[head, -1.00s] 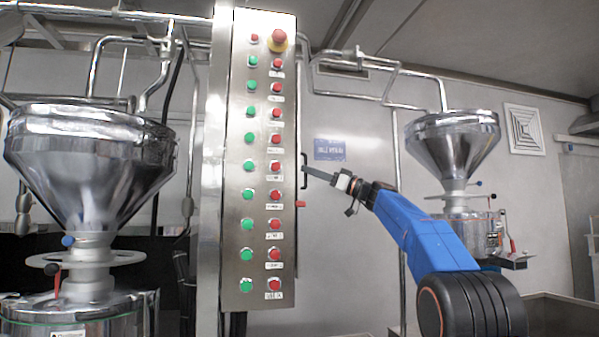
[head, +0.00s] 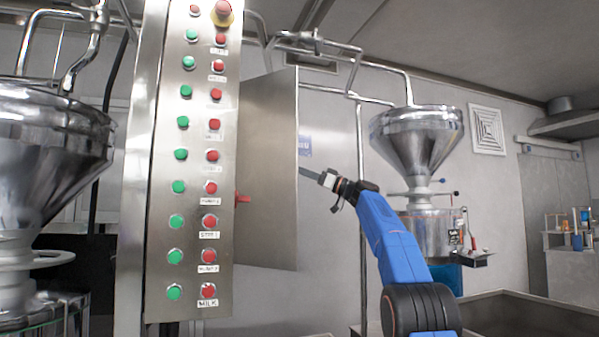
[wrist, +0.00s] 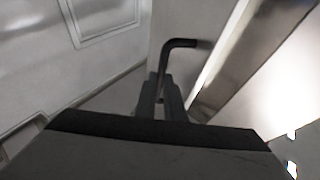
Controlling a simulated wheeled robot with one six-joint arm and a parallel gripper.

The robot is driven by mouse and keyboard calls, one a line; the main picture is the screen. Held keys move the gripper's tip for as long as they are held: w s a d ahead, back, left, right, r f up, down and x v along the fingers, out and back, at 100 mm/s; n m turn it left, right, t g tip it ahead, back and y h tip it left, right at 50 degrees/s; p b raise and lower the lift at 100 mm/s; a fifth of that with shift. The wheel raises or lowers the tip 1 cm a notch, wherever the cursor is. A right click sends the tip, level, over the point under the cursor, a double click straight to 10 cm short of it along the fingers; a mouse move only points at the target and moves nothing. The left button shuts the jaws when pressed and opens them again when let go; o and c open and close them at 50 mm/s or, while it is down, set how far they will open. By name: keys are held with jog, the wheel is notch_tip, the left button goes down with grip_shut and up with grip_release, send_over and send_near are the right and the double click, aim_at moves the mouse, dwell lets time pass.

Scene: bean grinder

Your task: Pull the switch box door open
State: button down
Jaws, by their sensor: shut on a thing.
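The switch box (head: 190,140) is a tall steel cabinet with columns of green and red buttons on its front. Its door (head: 268,170) stands swung out from the box's right side in the head view, showing a broad flat face. My gripper (head: 308,173) is at the door's outer edge, and its fingertips are partly hidden behind that edge. In the wrist view a dark bar handle (wrist: 178,43) projects from the door panel. My gripper (wrist: 160,100) is shut on this handle there.
A steel hopper grinder (head: 418,140) stands right of my arm, and another hopper (head: 50,150) is at the left. A red lever (head: 243,198) sticks out at the box's side. A steel basin edge (head: 520,300) lies at the lower right.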

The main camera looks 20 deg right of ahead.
jog(key=shift+w+a, duration=0.1)
jog(key=c, duration=1.8)
grip_release()
jog(key=shift+w+a+f, duration=0.1)
jog(key=shift+a, duration=0.1)
jog(key=shift+c, duration=0.2)
jog(key=shift+d, duration=0.15)
jog(key=v, duration=1.7)
jog(key=shift+d, duration=0.15)
